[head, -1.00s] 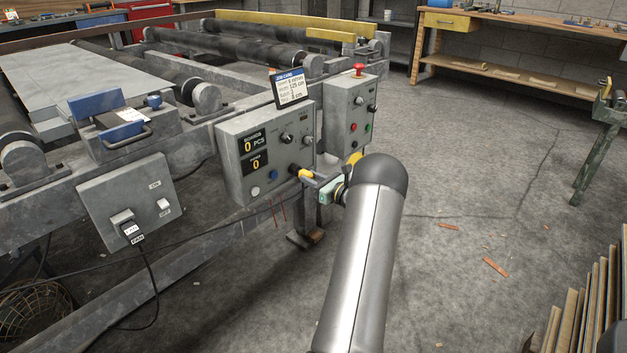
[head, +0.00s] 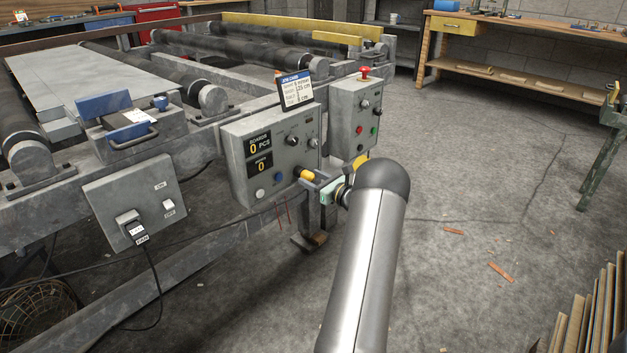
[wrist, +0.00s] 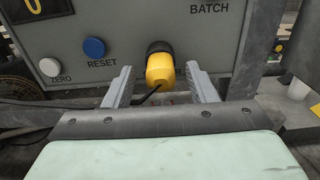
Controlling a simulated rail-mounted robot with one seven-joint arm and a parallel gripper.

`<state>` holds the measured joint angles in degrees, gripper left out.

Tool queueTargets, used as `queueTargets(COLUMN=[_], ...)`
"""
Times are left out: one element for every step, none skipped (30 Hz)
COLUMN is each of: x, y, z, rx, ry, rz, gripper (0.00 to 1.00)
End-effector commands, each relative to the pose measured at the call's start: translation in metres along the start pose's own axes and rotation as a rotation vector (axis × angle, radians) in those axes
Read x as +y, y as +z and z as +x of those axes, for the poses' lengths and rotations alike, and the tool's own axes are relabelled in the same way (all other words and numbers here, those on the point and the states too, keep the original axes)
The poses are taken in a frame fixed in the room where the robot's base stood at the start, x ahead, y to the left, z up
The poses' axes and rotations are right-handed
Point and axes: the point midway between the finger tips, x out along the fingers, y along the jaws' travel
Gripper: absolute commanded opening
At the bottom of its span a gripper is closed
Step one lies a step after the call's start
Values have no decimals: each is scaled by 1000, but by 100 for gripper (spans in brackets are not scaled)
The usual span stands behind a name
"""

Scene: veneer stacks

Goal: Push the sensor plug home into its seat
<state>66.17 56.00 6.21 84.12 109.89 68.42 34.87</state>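The sensor plug (wrist: 160,68) is yellow, with a thin dark cable at its near end. It sits at the black round seat (wrist: 158,46) on the grey control box's front; whether it is fully in cannot be told. In the head view the plug (head: 305,174) shows at the box's lower right. My gripper (wrist: 161,78) is open, with one finger on each side of the plug and a visible gap on both sides. In the head view my gripper (head: 318,184) is close in front of the box, partly hidden by my arm.
The control box (head: 238,160) has a blue RESET button (wrist: 94,47) and a white ZERO button (wrist: 49,67) left of the plug. A second box (head: 345,115) with a red stop button stands just right. Open floor (head: 470,200) lies to the right.

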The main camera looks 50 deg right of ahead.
Motion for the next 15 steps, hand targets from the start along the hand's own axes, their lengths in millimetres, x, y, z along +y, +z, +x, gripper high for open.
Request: queueTargets(x=[0, 0, -1, -1, -1, -2, -2, -2, -2, -2, -2, -2, -2, -2, -1], y=[0, 0, 0, 1, 1, 2, 2, 2, 3, 3, 3, 4, 4, 4, 4], z=[-1, -1, -3, -5, -8, -13, -18, -23, -31, -38, -45, -55, -63, -70, -80], rx=[0, 1, 1, 1, 1, 1, 1, 2, 1, 1, 2, 1, 1, 1, 1], ry=[0, -1, -1, -2, -2, -3, -3, -4, -5, -5, -5, -5, -5, -5, -4], rz=[0, 0, 0, 0, 0, 1, 1, 1, 2, 2, 2, 1, 2, 2, 2], gripper=[51, 51, 51, 51, 51, 51, 51, 51, 51, 51, 51, 51, 51, 51, 51])
